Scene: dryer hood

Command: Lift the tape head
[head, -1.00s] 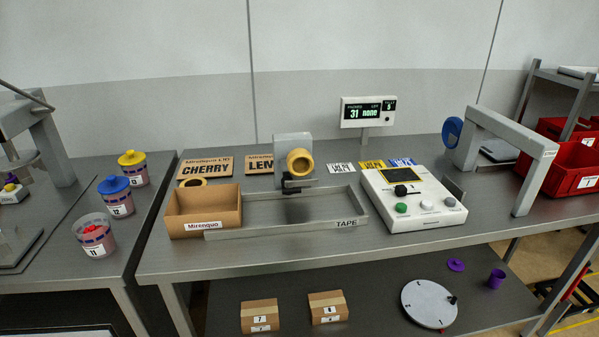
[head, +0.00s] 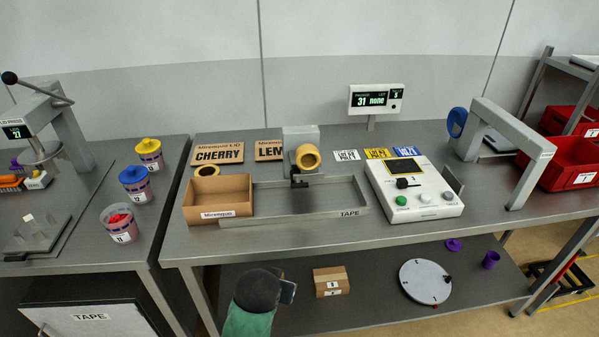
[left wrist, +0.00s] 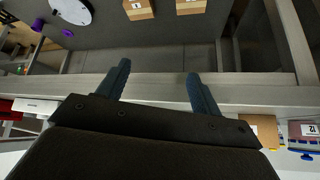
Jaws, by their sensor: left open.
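The tape head is a grey upright block (head: 300,136) with a yellow tape roll (head: 307,157) on its front and a black piece (head: 298,176) low at its left. It stands at the back of the grey frame labelled TAPE (head: 345,213) on the table. My left gripper (head: 288,291) is low in front of the table's front edge, well below and nearer than the tape head. In the left wrist view its two fingers (left wrist: 157,75) are spread with nothing between them. The tape head is not visible in that view. My right gripper is not in view.
An open cardboard box (head: 218,196) sits at the frame's left end. A white button panel (head: 415,190) stands to its right. The table's front edge (left wrist: 150,88) crosses the wrist view. Below, a shelf holds cardboard boxes (head: 331,281) and a white disc (head: 428,282).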

